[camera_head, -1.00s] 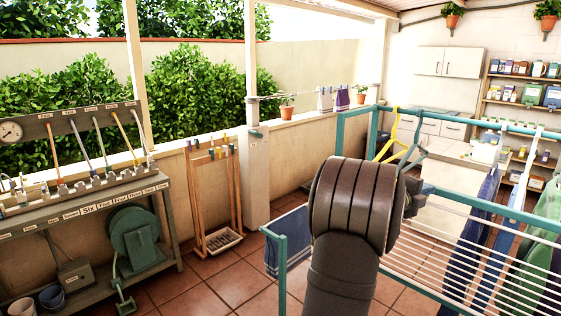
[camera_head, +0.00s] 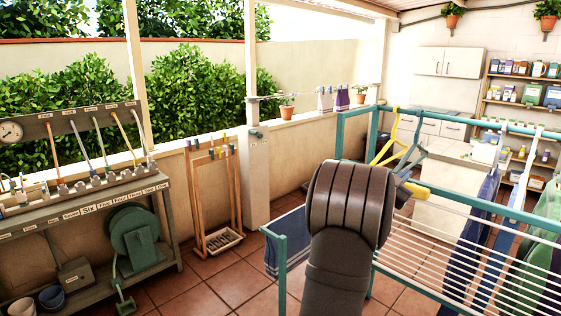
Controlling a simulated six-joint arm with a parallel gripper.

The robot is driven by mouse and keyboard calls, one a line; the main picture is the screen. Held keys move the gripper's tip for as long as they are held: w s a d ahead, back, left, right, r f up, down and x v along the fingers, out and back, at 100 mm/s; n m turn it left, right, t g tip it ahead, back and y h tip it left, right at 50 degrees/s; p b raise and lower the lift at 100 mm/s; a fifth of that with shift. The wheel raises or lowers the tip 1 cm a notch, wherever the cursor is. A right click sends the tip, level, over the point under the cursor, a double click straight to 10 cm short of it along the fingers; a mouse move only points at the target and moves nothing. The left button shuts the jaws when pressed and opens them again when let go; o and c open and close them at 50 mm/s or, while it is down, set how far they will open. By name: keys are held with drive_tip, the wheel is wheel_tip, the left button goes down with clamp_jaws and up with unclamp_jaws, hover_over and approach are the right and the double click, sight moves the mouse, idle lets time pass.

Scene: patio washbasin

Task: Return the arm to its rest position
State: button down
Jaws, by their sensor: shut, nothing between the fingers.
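My arm rises from the bottom centre, with a large dark ribbed joint (camera_head: 350,205) in front of the drying rack. My gripper (camera_head: 418,188) shows only in part, as a small yellow end with a dark piece, just right of that joint. It is shut and I see nothing held in it. The rest of it is hidden behind the joint. It overlaps the rack's rails in the picture; I cannot tell how far apart they are.
The teal drying rack (camera_head: 342,133) with hanging clothes fills the right side. Yellow and blue hangers (camera_head: 386,150) hang close behind my arm. A grey workbench (camera_head: 85,212) stands at left, a wooden stand (camera_head: 191,200) beyond it. Tiled floor between is open.

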drive_tip(key=s+a+f+n+t, duration=0.1)
drive_tip(key=s+a+f+n, duration=0.3)
drive_tip(key=a, duration=0.4)
drive_tip(key=r+x, duration=0.1)
drive_tip(key=x, duration=0.8)
drive_tip(key=s+d+m+g, duration=0.2)
drive_tip(key=m, duration=0.4)
drive_tip(key=s+d+f+m+g, duration=0.1)
drive_tip(key=s+d+m+g, duration=0.1)
drive_tip(key=m, duration=0.4)
drive_tip(key=s+d+f+m+g, duration=0.1)
drive_tip(key=s+d+m+g, duration=0.1)
drive_tip(key=m, duration=0.5)
drive_tip(key=shift+s+d, duration=0.1)
drive_tip(key=shift+d, duration=0.4)
drive_tip(key=shift+s+f+m+g, duration=0.1)
drive_tip(key=shift+s+m+g, duration=0.15)
drive_tip(key=shift+m, duration=0.45)
drive_tip(key=n+t+y, duration=0.1)
drive_tip(key=n+t, duration=0.1)
drive_tip(key=n, duration=0.5)
approach(428, 190)
drive_tip(key=v, duration=0.2)
drive_tip(key=r+v, duration=0.1)
drive_tip(key=v, duration=0.2)
drive_tip(key=shift+w+a, duration=0.1)
drive_tip(key=shift+a, duration=0.1)
